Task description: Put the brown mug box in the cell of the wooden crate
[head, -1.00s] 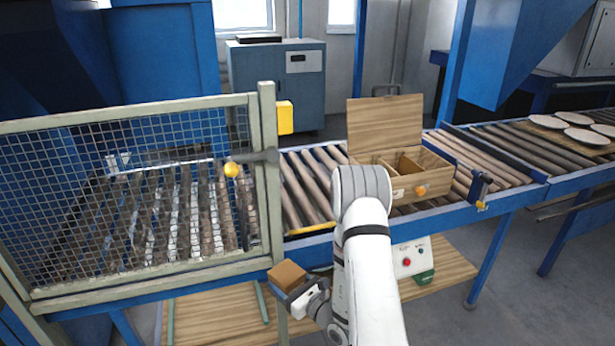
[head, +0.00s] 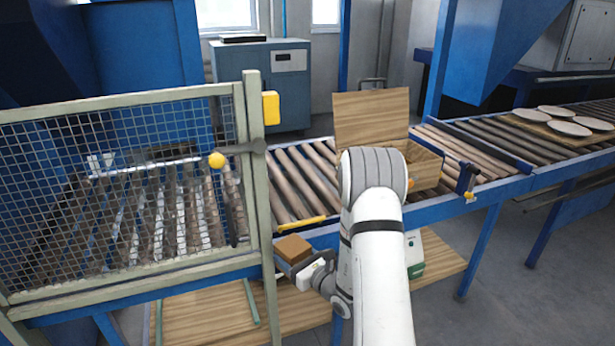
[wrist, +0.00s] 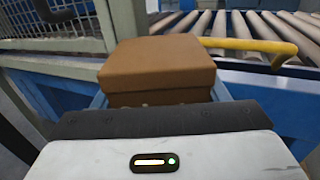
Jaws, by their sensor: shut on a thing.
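The brown mug box (head: 293,247) is a small brown carton held in my gripper (head: 291,262), in front of the conveyor's front edge, near the mesh gate's post. In the wrist view the brown mug box (wrist: 157,66) fills the middle, with a blue finger on either side of its lower part. My gripper is shut on it. The wooden crate (head: 425,171) stands on the rollers at the back right with its lid upright. My arm covers much of its front, and its cells are mostly hidden.
A wire mesh gate (head: 120,190) with a yellow knob stands at the left. A yellow bar (head: 301,224) edges the rollers (head: 297,180). A blue clamp post (head: 467,180) stands right of the crate. Several plates (head: 567,127) lie on a board at the far right.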

